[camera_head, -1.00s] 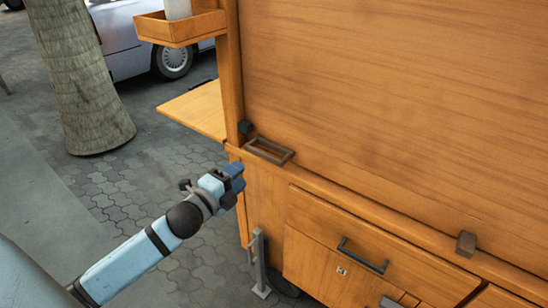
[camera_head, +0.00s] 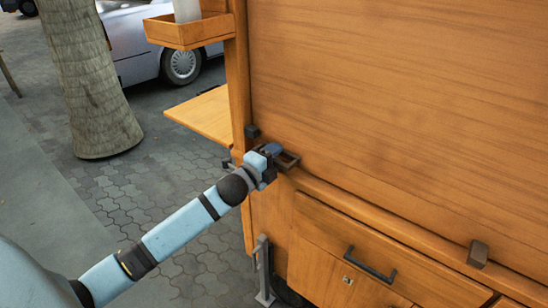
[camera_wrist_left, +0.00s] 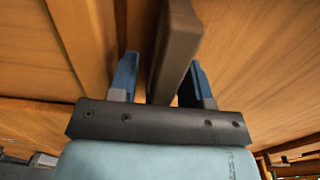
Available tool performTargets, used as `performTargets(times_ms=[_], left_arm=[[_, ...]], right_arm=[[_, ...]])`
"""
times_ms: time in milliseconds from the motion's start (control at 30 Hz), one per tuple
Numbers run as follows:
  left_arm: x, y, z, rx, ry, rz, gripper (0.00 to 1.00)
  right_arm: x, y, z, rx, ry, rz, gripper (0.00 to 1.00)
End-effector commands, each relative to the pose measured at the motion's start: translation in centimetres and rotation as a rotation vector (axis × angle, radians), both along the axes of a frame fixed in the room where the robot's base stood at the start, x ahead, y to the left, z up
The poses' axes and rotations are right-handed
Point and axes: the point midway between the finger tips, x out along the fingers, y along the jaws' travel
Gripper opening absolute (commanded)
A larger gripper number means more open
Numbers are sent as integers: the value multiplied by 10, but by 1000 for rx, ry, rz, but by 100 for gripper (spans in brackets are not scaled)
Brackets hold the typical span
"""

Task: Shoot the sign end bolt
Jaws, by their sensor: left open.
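No part in view is clearly readable as the sign end bolt. A dark brown rectangular loop handle (camera_head: 290,160) sits at the lower left corner of the big wooden panel (camera_head: 400,110). My left gripper (camera_head: 274,151) is at this handle and covers part of it. In the left wrist view its two blue fingers (camera_wrist_left: 160,78) are open, one on each side of a brown bar (camera_wrist_left: 178,45), which looks like part of the handle. I cannot tell whether the fingers touch it. A small black block (camera_head: 252,131) sits on the corner post just above. My right gripper is not in view.
A wooden ledge runs under the panel, with a brown block (camera_head: 478,253) at its right. Below is a drawer with a dark handle (camera_head: 370,264). A side shelf (camera_head: 205,115) and a small tray (camera_head: 188,32) stick out left. A tree trunk (camera_head: 90,80) stands beyond on paving.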

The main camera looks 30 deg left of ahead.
Motion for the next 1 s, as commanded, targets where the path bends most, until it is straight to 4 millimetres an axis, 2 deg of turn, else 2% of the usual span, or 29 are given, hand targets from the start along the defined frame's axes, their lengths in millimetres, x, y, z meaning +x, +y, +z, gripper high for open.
performTargets(times_ms=[100,300,467,667,800,1000], left_arm=[[0,0,0,0,0,0,44],[0,0,0,0,0,0,0],[0,1,0,0,0,1,0],[2,33,4,4,4,3,0],[3,50,2,2,2,2,0],[4,54,0,1,0,3,0]], right_arm=[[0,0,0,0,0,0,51],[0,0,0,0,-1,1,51],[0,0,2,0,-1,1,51],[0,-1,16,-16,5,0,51],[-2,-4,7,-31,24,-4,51],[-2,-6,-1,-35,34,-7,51]])
